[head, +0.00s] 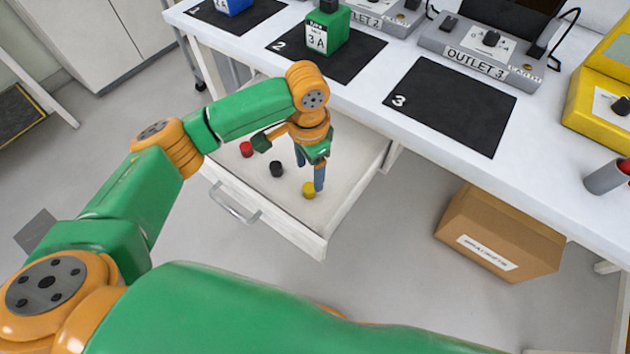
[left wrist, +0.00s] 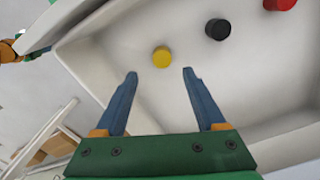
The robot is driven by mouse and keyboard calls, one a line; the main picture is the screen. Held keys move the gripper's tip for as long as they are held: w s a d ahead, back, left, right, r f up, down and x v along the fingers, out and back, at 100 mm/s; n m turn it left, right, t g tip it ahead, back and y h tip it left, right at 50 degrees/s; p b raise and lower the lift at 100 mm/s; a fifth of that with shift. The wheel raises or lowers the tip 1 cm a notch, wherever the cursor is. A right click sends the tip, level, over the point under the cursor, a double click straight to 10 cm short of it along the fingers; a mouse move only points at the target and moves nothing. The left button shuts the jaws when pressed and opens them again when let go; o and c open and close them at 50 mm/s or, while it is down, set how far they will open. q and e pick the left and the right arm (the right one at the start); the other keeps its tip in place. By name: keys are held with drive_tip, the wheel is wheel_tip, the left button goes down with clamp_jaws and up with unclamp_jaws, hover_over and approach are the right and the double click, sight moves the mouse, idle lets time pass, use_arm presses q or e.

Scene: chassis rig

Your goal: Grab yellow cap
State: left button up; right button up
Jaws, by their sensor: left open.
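The yellow cap (head: 309,190) lies on the floor of the open white drawer (head: 335,211). In the left wrist view the yellow cap (left wrist: 162,57) sits ahead of and between the two blue fingertips, apart from both. My left gripper (head: 310,180) reaches down into the drawer near the yellow cap, and one finger overlaps the cap's edge in the head view. The left gripper also shows in the left wrist view (left wrist: 160,75), open and empty. My right gripper is not in view.
A black cap (head: 277,169) and a red cap (head: 246,149) lie in the same drawer, left of the yellow one. The drawer walls surround the gripper, and the white table (head: 440,158) stands just behind. A cardboard box (head: 500,230) is on the floor at right.

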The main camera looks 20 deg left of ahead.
sight(309, 188)
use_arm(q)
wheel_tip(309, 188, down, 8)
drive_tip(key=shift+a+r+b, duration=0.15)
drive_tip(key=shift+b, duration=0.4)
clamp_jaws()
